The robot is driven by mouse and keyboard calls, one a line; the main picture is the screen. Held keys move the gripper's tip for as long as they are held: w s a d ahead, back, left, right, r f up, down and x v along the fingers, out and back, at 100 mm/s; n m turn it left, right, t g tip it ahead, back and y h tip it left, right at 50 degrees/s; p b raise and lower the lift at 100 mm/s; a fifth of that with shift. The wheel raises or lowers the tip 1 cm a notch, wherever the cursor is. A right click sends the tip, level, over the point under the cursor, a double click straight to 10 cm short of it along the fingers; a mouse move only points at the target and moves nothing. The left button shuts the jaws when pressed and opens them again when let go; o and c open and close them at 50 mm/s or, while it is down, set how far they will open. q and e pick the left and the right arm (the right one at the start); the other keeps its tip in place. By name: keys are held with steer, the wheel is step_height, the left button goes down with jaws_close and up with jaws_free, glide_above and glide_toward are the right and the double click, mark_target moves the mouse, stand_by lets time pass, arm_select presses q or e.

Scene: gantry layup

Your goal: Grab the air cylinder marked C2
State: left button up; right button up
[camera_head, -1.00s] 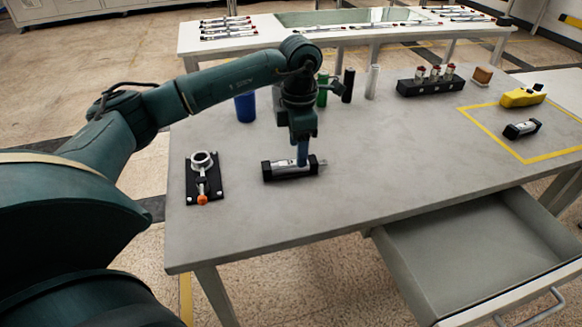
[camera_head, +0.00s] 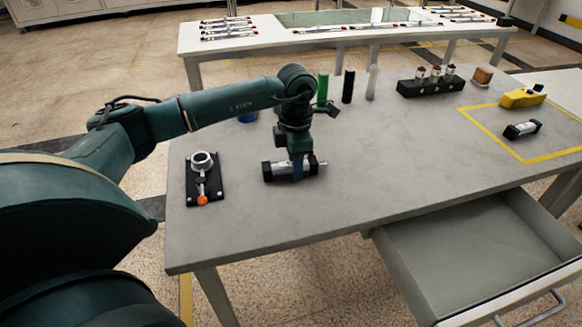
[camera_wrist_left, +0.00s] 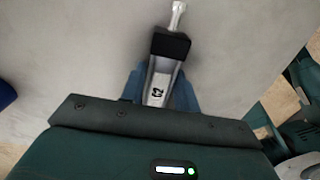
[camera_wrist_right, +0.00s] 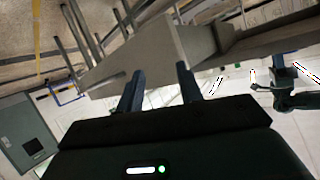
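The air cylinder marked C2 (camera_head: 278,170) lies on the grey table, a silver body with black end blocks. Its rod points right in the head view. My left gripper (camera_head: 298,174) is down over the cylinder. Its blue fingers stand open, one on each side of the body; contact is hard to judge. The near end block is hidden by the gripper. My right gripper (camera_wrist_right: 160,72) is open and empty, away from the cylinder and outside the head view.
A black fixture with a ring and orange knob (camera_head: 203,180) sits left of the cylinder. Green (camera_head: 323,90), black (camera_head: 348,86) and white (camera_head: 372,82) upright cylinders stand behind. Another small cylinder (camera_head: 523,129) lies in a yellow-taped area. An open drawer (camera_head: 470,255) juts out in front.

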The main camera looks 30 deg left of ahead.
arm_select(q)
jaws_close()
steer(key=shift+r, duration=0.1)
